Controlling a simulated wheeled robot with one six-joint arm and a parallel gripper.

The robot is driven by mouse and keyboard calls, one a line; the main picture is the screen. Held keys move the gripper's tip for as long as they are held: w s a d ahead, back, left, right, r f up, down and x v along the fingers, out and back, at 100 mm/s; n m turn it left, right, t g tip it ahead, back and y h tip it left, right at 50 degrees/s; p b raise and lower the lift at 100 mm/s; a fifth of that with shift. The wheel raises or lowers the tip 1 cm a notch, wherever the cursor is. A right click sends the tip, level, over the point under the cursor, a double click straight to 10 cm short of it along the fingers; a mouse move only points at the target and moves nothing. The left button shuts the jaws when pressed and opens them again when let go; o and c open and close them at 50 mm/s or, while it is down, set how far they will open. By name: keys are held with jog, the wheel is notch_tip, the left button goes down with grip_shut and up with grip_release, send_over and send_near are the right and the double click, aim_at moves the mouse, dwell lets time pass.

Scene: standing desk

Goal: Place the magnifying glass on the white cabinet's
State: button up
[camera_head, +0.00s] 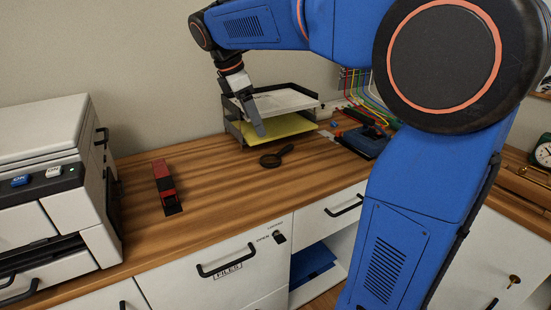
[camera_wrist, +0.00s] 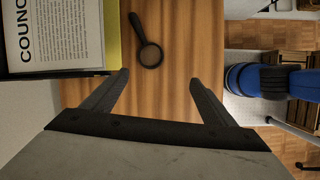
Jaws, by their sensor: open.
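The black magnifying glass (camera_head: 276,157) lies flat on the wooden desk top, in front of the paper tray. It also shows in the wrist view (camera_wrist: 148,45), with its lens nearer my gripper and its handle pointing away. My gripper (camera_head: 260,133) is above the desk beside the tray, behind and left of the magnifying glass. In the wrist view my gripper (camera_wrist: 160,75) is open and empty, its two fingers apart, with the magnifying glass beyond the fingertips. The white cabinet (camera_head: 215,268) under the desk has drawers with black handles, and an open compartment holds something blue.
A paper tray (camera_head: 284,103) with yellow and white sheets stands against the wall. A printer (camera_head: 55,170) is at the left, with a red and black stapler-like object (camera_head: 164,186) beside it. A blue device (camera_head: 366,141) and colored cables are to the right. The desk's middle is clear.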

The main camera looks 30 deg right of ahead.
aim_at(271, 159)
jog(key=shift+n+h, duration=0.3)
jog(key=shift+n, duration=0.5)
jog(key=w+x, duration=0.1)
jog(key=x, duration=1)
jog(key=w+x, duration=0.1)
jog(key=x, duration=0.4)
jog(key=shift+w+a+f, duration=0.1)
jog(key=shift+w+f, duration=0.25)
jog(key=shift+f, duration=0.05)
jog(key=shift+c, duration=0.2)
jog(key=c, duration=1.2)
jog(key=shift+c, duration=0.2)
jog(key=shift+r, duration=0.15)
